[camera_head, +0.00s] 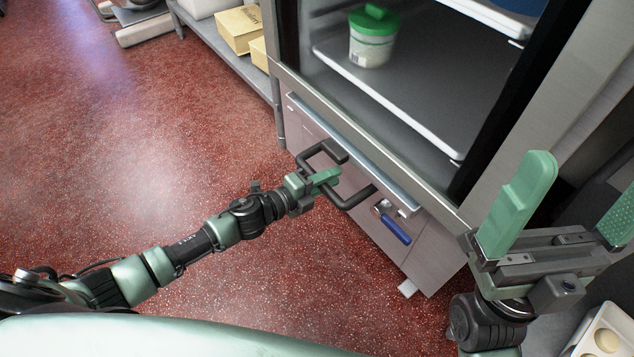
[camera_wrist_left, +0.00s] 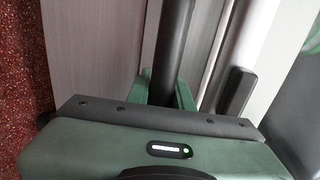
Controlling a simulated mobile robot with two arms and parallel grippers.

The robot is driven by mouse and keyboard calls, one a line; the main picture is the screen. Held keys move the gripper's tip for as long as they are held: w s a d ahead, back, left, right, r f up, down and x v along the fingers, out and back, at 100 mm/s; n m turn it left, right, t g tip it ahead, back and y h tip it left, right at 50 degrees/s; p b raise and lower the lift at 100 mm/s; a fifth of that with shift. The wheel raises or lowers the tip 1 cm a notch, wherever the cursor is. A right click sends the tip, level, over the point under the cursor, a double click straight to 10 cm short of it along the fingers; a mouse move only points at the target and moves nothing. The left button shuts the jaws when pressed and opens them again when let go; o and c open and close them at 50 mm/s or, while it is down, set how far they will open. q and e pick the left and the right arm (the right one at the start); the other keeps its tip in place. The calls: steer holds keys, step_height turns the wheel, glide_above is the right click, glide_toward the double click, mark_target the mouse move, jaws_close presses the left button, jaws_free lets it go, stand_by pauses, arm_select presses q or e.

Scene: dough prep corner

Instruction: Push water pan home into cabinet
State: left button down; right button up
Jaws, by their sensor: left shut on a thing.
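The water pan front (camera_head: 385,245) is a grey metal panel low in the cabinet (camera_head: 440,190), below the glass-fronted chamber. A bluish metal strip runs along its top, and a black bar handle (camera_head: 355,200) stands out from it. How far the pan sits out is hard to tell. My left gripper (camera_head: 325,180) is shut on the handle. In the left wrist view the dark bar (camera_wrist_left: 174,45) runs between the green fingers of my left gripper (camera_wrist_left: 166,88). My right gripper (camera_head: 570,205) is open and empty at the right, in front of the cabinet.
A blue-handled valve (camera_head: 394,228) sits on the panel right of the handle. A green-lidded tub (camera_head: 371,38) stands on a shelf inside. A low shelf (camera_head: 235,60) with yellow boxes is at upper left. A tray with dough balls (camera_head: 608,340) is lower right. The red floor is clear at left.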

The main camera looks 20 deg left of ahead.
arm_select(q)
steer(key=shift+w+d, duration=0.4)
steer(key=shift+w, duration=0.2)
steer(key=shift+w+r, duration=0.1)
steer(key=shift+w, duration=0.05)
steer(key=c, duration=1.3)
jaws_free()
steer(key=shift+d, duration=0.1)
steer(key=shift+o, duration=0.2)
steer(key=shift+d, duration=0.1)
